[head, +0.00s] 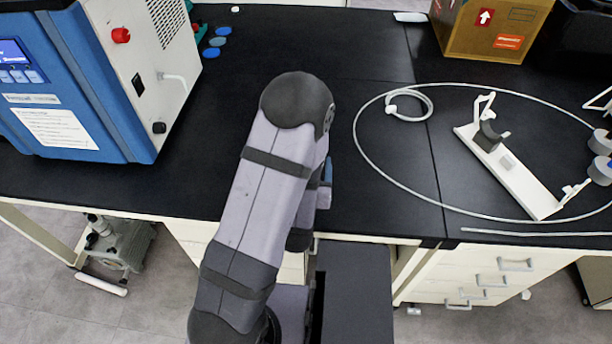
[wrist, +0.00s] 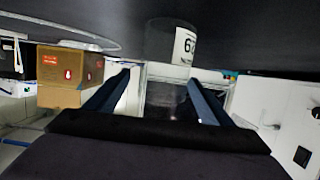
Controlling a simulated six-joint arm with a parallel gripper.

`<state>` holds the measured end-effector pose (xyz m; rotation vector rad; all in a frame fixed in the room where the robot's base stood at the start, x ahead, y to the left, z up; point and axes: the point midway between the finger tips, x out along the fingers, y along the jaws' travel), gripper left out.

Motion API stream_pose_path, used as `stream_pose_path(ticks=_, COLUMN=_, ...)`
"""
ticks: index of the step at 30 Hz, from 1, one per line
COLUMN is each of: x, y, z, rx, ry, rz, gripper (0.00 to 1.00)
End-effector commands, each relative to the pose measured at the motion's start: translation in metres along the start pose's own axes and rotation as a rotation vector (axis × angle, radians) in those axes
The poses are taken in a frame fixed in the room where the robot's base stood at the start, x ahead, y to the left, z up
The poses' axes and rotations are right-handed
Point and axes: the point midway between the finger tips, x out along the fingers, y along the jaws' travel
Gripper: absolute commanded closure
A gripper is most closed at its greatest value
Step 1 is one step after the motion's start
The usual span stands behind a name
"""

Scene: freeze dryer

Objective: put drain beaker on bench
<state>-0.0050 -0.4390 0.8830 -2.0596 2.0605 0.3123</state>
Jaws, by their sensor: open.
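The drain beaker (wrist: 165,42) is a clear vessel with a white label bearing dark characters. In the wrist view, which looks upside down, its base end meets the dark bench top (wrist: 60,15). My gripper (wrist: 157,95) is open. In the head view my arm hides the beaker and nearly all of the gripper. The black bench (head: 230,100) also shows there.
The blue and white freeze dryer (head: 60,90) stands at the left. A cardboard box (head: 490,28) is at the back right. A thin looped tube (head: 365,150) and a white stand (head: 515,175) lie at the right. The bench between dryer and arm is largely clear.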

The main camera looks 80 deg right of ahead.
Motion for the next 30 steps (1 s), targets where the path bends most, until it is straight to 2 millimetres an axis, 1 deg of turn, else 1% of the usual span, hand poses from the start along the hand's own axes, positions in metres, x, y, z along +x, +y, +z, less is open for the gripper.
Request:
stream_pose_path(ticks=1, x=0.006, y=-0.001, z=0.004, rx=-0.002, ry=0.006, rz=-0.001, gripper=0.25)
stream_pose_path(ticks=2, x=0.008, y=-0.002, z=0.002, rx=-0.002, ry=0.007, rz=-0.002, gripper=0.25)
stream_pose_path(ticks=3, x=0.016, y=-0.004, z=-0.004, rx=-0.003, ry=0.004, rz=-0.004, gripper=0.25)
stream_pose_path(ticks=4, x=0.022, y=-0.005, z=-0.005, rx=-0.003, ry=0.004, rz=-0.003, gripper=0.25)
stream_pose_path(ticks=5, x=0.024, y=-0.004, z=0.000, rx=-0.002, ry=0.004, rz=-0.001, gripper=0.25)
stream_pose_path(ticks=6, x=0.026, y=-0.003, z=0.002, rx=-0.001, ry=0.005, rz=-0.001, gripper=0.25)
stream_pose_path(ticks=9, x=0.030, y=-0.003, z=0.001, rx=-0.002, ry=0.005, rz=-0.003, gripper=0.25)
stream_pose_path(ticks=19, x=0.040, y=-0.003, z=0.001, rx=-0.001, ry=0.005, rz=-0.004, gripper=0.25)
stream_pose_path(ticks=30, x=0.041, y=-0.003, z=-0.002, rx=0.001, ry=0.001, rz=-0.001, gripper=0.25)
